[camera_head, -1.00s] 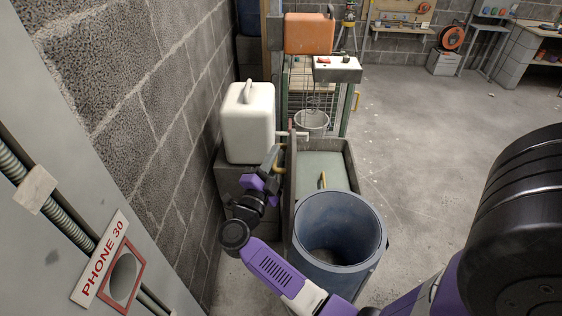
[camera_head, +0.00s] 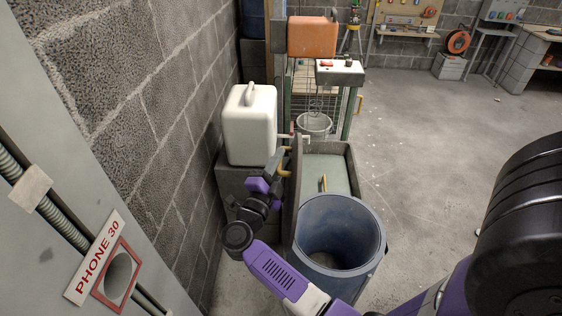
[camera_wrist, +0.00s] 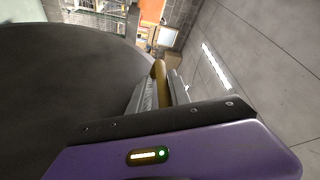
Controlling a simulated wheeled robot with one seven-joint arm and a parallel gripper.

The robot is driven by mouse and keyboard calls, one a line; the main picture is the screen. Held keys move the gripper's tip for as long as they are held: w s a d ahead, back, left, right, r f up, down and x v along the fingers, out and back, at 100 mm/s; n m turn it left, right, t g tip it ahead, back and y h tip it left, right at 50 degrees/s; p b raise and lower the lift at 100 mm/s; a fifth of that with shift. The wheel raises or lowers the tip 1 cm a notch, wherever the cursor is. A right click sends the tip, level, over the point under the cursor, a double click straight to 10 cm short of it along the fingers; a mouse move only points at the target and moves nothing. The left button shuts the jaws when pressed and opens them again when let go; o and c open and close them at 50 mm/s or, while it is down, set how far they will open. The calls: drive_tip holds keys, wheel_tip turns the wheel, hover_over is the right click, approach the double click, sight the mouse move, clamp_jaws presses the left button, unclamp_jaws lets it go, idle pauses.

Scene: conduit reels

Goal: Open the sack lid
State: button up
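The sack lid (camera_head: 293,196) seems to be the grey slab standing steeply on edge along the left side of the grey bin (camera_head: 351,160). Its yellow handle (camera_head: 284,172) is on the left face, and it also shows in the wrist view (camera_wrist: 159,72). My gripper (camera_head: 276,167) reaches the handle from the left. In the wrist view my gripper (camera_wrist: 162,92) has its fingers on either side of the handle, closed on it. The bin's pale inside (camera_head: 325,170) shows, with another yellow bar (camera_head: 323,184) there. Part of the lid is hidden behind my arm.
A blue barrel (camera_head: 340,215) stands in front of the bin. A white jug (camera_head: 250,125) sits on a block by the left wall. An orange container (camera_head: 312,36) and a white switch box (camera_head: 340,72) are behind. Open floor lies to the right.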

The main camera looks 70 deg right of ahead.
drive_tip(key=a+f+b, duration=0.1)
drive_tip(key=a+b, duration=0.1)
drive_tip(key=a, duration=0.5)
drive_tip(key=shift+a+f, duration=0.4)
drive_tip(key=shift+a, duration=0.2)
drive_tip(key=a+f+b, duration=0.1)
drive_tip(key=a, duration=0.7)
drive_tip(key=shift+a+f, duration=0.25)
idle(0.3)
idle(0.4)
